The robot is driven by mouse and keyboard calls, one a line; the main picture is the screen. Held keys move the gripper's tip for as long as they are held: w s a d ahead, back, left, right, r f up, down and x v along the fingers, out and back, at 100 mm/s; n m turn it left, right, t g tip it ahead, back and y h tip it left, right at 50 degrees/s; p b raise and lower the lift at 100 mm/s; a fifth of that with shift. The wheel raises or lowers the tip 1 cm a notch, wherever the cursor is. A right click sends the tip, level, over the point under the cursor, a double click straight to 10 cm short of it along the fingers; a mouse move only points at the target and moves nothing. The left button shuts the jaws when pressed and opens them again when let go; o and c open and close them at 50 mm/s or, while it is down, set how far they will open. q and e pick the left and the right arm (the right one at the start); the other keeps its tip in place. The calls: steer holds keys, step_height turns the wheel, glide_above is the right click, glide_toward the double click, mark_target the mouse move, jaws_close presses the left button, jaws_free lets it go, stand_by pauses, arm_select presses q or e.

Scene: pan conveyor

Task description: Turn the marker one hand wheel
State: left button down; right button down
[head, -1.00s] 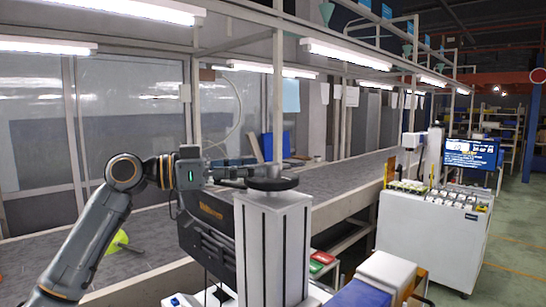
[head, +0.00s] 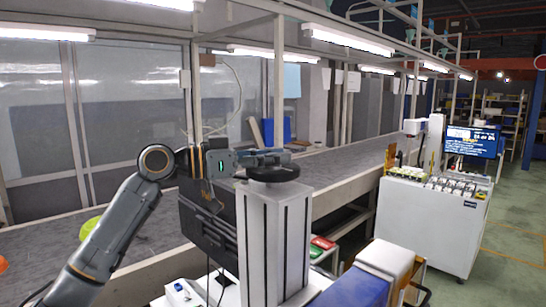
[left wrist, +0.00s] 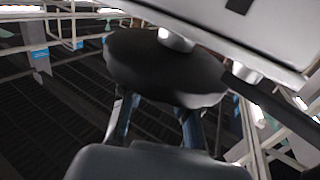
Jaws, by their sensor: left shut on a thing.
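The hand wheel (head: 273,173) is a dark, thick disc lying flat on top of a grey-white square post (head: 275,240) in the head view. My left gripper (head: 268,156) reaches in from the left and is at the far upper side of the wheel's rim. In the left wrist view the wheel (left wrist: 160,65) fills the upper middle. My left gripper's fingers (left wrist: 157,120) meet its near edge and are shut on it, though the contact is partly hidden. I see no readable marker on the wheel. My right gripper is not in view.
A long grey conveyor (head: 340,160) runs behind the post. A white cabinet (head: 425,230) with a screen (head: 472,143) stands at the right. A blue and white unit (head: 385,262) is at the front right. Green floor (head: 515,215) lies open at far right.

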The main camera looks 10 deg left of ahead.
arm_select(q)
steer(key=shift+n+t, duration=0.3)
steer(key=shift+t, duration=0.1)
